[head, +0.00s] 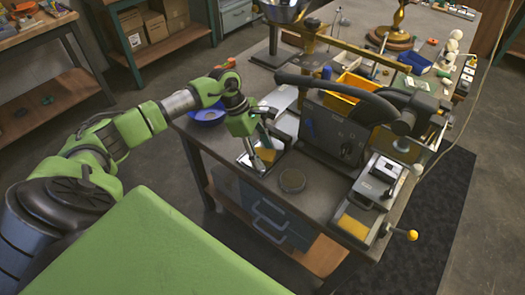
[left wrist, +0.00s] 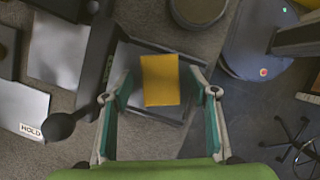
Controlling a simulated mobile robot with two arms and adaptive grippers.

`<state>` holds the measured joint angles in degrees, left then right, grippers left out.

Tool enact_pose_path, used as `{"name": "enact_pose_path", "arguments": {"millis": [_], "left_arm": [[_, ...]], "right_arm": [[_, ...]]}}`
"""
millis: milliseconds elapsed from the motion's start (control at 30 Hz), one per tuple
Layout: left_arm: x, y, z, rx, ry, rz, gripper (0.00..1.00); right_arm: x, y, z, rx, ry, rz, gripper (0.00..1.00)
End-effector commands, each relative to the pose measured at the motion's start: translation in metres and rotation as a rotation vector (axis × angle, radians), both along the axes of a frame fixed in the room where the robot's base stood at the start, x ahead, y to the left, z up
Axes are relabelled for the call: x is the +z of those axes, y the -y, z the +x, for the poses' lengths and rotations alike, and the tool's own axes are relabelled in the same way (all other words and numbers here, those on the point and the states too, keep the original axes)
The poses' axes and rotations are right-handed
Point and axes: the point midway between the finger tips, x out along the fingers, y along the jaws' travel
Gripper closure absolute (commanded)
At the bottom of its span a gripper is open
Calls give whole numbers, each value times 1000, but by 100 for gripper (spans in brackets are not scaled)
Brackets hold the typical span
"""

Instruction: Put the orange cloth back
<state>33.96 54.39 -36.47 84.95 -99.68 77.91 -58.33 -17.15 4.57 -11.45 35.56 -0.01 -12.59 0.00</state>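The orange cloth (left wrist: 160,80) is a flat yellow-orange rectangle on a shallow grey tray (left wrist: 190,108) in the left wrist view. In the head view the cloth (head: 267,154) is partly hidden behind my left gripper (head: 262,158), near the workbench's left edge. My left gripper (left wrist: 159,90) is open, pointing down, with one finger on each side of the cloth. Nothing is held between the fingers. Whether the fingertips touch the tray cannot be told. My right gripper is not in view.
A round dark dish (head: 292,181) stands right of the tray. A large dark machine (head: 335,128) fills the bench middle. Another tray with a yellow-orange pad (head: 353,226) lies at the front right. A blue bowl (head: 208,112) is at the bench's left corner.

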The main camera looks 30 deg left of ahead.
Motion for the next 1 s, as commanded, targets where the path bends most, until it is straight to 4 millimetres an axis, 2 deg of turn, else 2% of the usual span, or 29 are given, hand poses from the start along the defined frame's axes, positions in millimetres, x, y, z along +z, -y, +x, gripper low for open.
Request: {"name": "enact_pose_path", "arguments": {"millis": [300,367,800,1000], "left_arm": [[5,0,0,0,0,0,46],[8,-3,0,0,3,2,46],[90,-36,-10,2,4,1,46],[110,-43,-13,1,2,0,46]], "right_arm": [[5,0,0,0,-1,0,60],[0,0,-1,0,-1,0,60],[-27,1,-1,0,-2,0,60],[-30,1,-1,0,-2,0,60]]}}
